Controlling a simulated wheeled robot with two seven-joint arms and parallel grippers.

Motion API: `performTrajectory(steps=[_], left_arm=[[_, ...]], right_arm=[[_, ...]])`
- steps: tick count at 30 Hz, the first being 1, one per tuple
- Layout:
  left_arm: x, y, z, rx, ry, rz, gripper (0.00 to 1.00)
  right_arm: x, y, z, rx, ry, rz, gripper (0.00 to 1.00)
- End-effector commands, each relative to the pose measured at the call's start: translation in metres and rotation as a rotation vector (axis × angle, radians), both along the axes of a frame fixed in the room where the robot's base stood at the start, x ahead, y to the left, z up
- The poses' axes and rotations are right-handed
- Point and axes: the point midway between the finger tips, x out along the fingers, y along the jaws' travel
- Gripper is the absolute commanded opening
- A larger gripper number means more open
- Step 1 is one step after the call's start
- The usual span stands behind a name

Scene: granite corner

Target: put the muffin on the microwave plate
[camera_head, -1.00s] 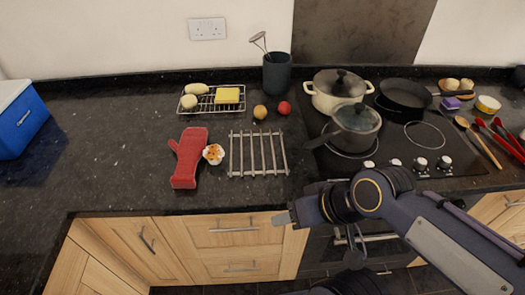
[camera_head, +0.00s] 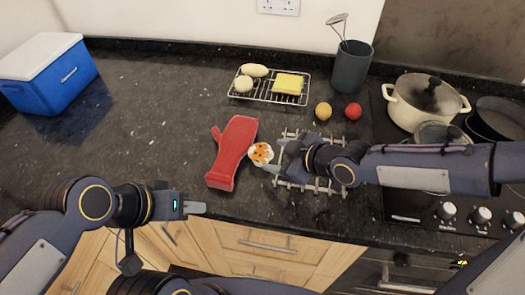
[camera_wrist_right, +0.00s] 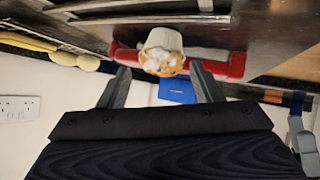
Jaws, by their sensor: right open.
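The muffin (camera_head: 261,153), white-cased with an orange and white top, stands on the dark counter between the red oven mitt and the wire rack. My right gripper (camera_head: 275,160) is just right of it, low over the rack. In the right wrist view the muffin (camera_wrist_right: 162,52) is ahead of and between the two spread fingers (camera_wrist_right: 162,82), and they are not closed on it. My left gripper (camera_head: 198,207) is near the front counter edge, and its finger gap cannot be made out. No microwave plate shows in these views.
The red oven mitt (camera_head: 232,150) lies left of the muffin. The wire rack (camera_head: 318,183) lies under my right arm. A cooling tray (camera_head: 263,97), yellow fruit (camera_head: 323,111), red fruit (camera_head: 353,111) and pot (camera_head: 424,104) stand behind. A blue cooler (camera_head: 50,75) is far left.

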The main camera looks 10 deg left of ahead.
Motion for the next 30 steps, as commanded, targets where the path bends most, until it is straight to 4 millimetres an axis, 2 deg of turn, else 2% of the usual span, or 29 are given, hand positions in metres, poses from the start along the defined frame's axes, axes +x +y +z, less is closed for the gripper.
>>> performTrajectory(steps=[8, 16, 26, 29, 30], left_arm=[[0.000, 0.000, -0.006, 0.000, 0.000, 0.000, 0.36], [0.000, 0.000, -0.005, 0.000, 0.000, 0.000, 0.36], [0.000, 0.000, -0.005, 0.000, 0.000, 0.000, 0.36], [0.000, 0.000, -0.005, 0.000, 0.000, 0.000, 0.36], [0.000, 0.000, -0.005, 0.000, 0.000, 0.000, 0.36]], right_arm=[[0.007, 0.016, -0.011, -0.002, 0.000, 0.000, 0.59], [0.021, 0.044, -0.029, -0.004, 0.002, 0.000, 0.59], [0.026, 0.050, -0.035, -0.004, 0.001, -0.005, 0.59], [0.026, 0.049, -0.035, -0.004, 0.001, -0.005, 0.48], [0.026, 0.049, -0.035, -0.004, 0.001, -0.005, 0.48]])
